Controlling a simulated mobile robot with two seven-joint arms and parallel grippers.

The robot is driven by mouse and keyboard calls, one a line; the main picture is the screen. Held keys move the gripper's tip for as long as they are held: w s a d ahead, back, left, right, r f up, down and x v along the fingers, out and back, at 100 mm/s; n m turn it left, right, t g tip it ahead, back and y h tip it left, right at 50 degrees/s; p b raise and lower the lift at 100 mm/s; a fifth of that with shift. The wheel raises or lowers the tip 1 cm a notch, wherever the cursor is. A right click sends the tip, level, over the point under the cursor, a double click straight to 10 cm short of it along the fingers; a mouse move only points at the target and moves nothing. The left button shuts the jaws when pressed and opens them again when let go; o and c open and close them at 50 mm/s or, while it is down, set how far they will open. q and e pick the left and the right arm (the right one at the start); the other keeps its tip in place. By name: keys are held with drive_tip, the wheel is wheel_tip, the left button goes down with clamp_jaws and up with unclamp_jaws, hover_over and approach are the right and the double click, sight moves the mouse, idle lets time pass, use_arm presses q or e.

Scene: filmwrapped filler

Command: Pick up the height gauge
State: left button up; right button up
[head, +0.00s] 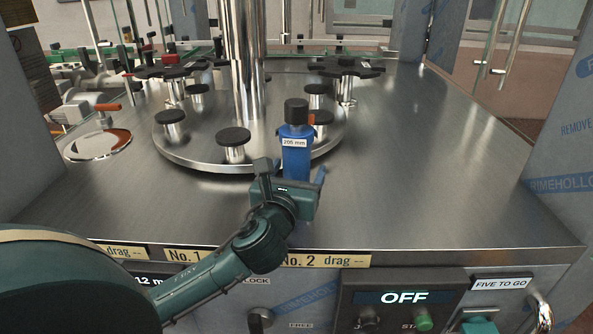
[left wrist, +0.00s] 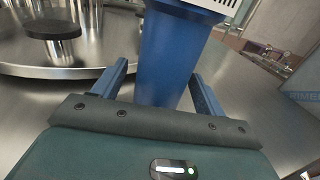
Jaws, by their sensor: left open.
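The height gauge (head: 297,151) is a blue upright block with a black knob on top and a white "205 mm" label. It stands at the front edge of the round metal turntable. My left gripper (head: 291,184) is at its lower front, with its blue fingers open. In the left wrist view, the gauge's blue body (left wrist: 168,62) rises between the two spread fingers of my left gripper (left wrist: 160,86), with a gap visible on each side. The gauge's foot is hidden by the gripper. My right gripper is not seen.
The turntable (head: 185,152) carries several black-capped pedestals around a thick steel column (head: 245,60). Star wheels (head: 346,68) stand behind. The steel deck (head: 430,160) is clear on the right. A control panel reading OFF (head: 404,297) is below the front edge.

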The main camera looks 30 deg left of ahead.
use_arm(q)
drive_tip(key=shift+x, duration=1.05)
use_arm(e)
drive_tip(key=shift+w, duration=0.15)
use_arm(q)
drive_tip(key=c, duration=1.4)
drive_tip(key=r+p, duration=0.1)
drive_tip(key=r, duration=0.3)
drive_tip(key=r+p, duration=0.2)
drive_tip(key=r, duration=0.3)
drive_tip(key=shift+w+d+r, duration=0.15)
drive_tip(key=shift+d+r, duration=0.1)
drive_tip(key=shift+r, duration=0.05)
drive_tip(key=shift+c, duration=0.2)
drive_tip(key=w+d+f+p, duration=0.2)
drive_tip(key=w+d+p, duration=0.2)
drive_tip(key=shift+d+f, duration=0.25)
drive_tip(key=shift+d, duration=0.1)
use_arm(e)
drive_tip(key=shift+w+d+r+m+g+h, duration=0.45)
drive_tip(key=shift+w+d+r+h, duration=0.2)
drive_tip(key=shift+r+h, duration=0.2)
